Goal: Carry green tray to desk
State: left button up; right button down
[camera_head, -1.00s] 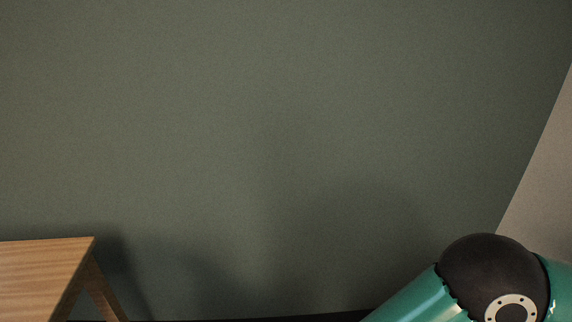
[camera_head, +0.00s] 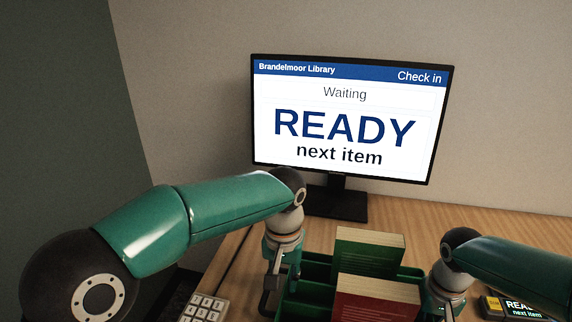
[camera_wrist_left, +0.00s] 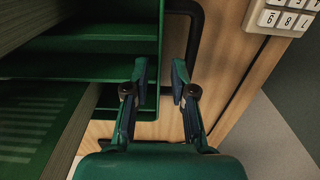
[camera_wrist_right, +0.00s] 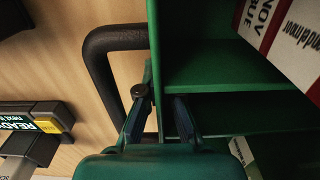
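The green tray (camera_head: 318,270) is at the desk (camera_head: 235,262), with an upright green book (camera_head: 368,243) and a red book (camera_head: 375,298) in it. I cannot tell whether its underside touches the wood. Its dark left handle shows in the left wrist view (camera_wrist_left: 196,40), and its right handle shows in the right wrist view (camera_wrist_right: 95,52). My left gripper (camera_wrist_left: 160,72) is at the left side of the tray, its fingers apart beside the handle. My right gripper (camera_wrist_right: 163,82) is at the right side, its fingers apart near the tray wall. Neither pair visibly closes on a handle.
A monitor (camera_head: 345,110) reading "READY next item" stands behind the tray. A keypad (camera_head: 205,306) is at the left front of the desk. A small device with a lit screen (camera_head: 515,307) is at the right. Bare wood shows around the monitor's foot.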

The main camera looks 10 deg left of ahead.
pick_arm(q)
notch_tip(320, 180, up, 8)
jog(key=shift+r, duration=0.15)
pick_arm(e)
jog(key=shift+r, duration=0.1)
dwell(0.9)
dwell(0.3)
pick_arm(q)
jog(key=a+r, duration=0.5)
jog(key=a, duration=0.4)
dwell(0.6)
jog(key=shift+a, duration=0.1)
pick_arm(e)
jog(key=c, duration=1.4)
grip_release()
jog(key=shift+c, duration=0.2)
jog(key=shift+r, duration=0.1)
jog(key=shift+r, duration=6.85)
